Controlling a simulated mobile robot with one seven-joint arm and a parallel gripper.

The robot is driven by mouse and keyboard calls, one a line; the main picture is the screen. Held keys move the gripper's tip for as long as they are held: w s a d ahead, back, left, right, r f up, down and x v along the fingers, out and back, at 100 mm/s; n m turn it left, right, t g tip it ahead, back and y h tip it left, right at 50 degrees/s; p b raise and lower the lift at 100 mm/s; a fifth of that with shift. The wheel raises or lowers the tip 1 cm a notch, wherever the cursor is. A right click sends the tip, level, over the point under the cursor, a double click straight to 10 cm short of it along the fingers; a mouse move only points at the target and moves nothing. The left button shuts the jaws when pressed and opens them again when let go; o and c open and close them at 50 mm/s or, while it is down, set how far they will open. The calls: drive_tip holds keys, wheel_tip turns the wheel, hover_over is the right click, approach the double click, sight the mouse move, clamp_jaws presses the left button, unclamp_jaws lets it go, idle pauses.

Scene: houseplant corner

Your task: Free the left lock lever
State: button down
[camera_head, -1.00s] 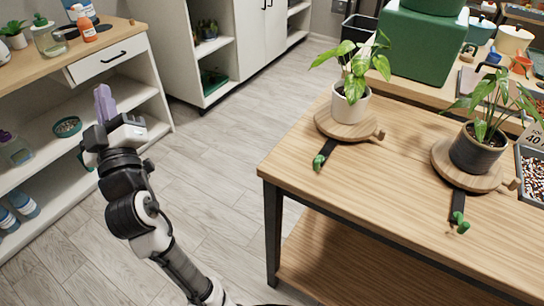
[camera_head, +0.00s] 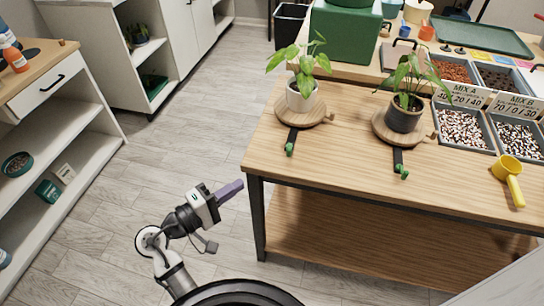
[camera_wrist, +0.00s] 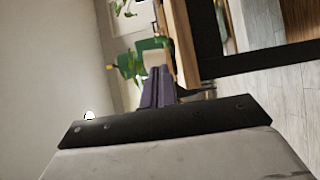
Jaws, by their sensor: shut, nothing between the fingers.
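The left lock lever (camera_head: 290,148) is a black arm with a green tip. It sticks out toward the front edge of the wooden table from under the left round wooden stand (camera_head: 284,112), which bears a leafy plant in a white pot (camera_head: 302,97). A similar right lever (camera_head: 400,168) sticks out from the right stand (camera_head: 379,128), under a dark pot (camera_head: 404,116). My gripper (camera_head: 236,187) has purple fingers and is shut and empty, left of the table and apart from both levers. In the wrist view the purple fingers (camera_wrist: 158,88) are together.
The table (camera_head: 345,170) has a clear front strip. Bins of mix (camera_head: 463,128) and a yellow scoop (camera_head: 511,178) are at its right. A green box (camera_head: 346,38) stands behind. White shelves (camera_head: 60,140) are at the left, with open floor (camera_head: 170,140) between.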

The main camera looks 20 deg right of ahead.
sight(278, 166)
drive_tip(key=shift+d, duration=0.1)
drive_tip(key=p+x, duration=0.3)
drive_tip(key=x, duration=1.1)
drive_tip(key=shift+p, duration=0.35)
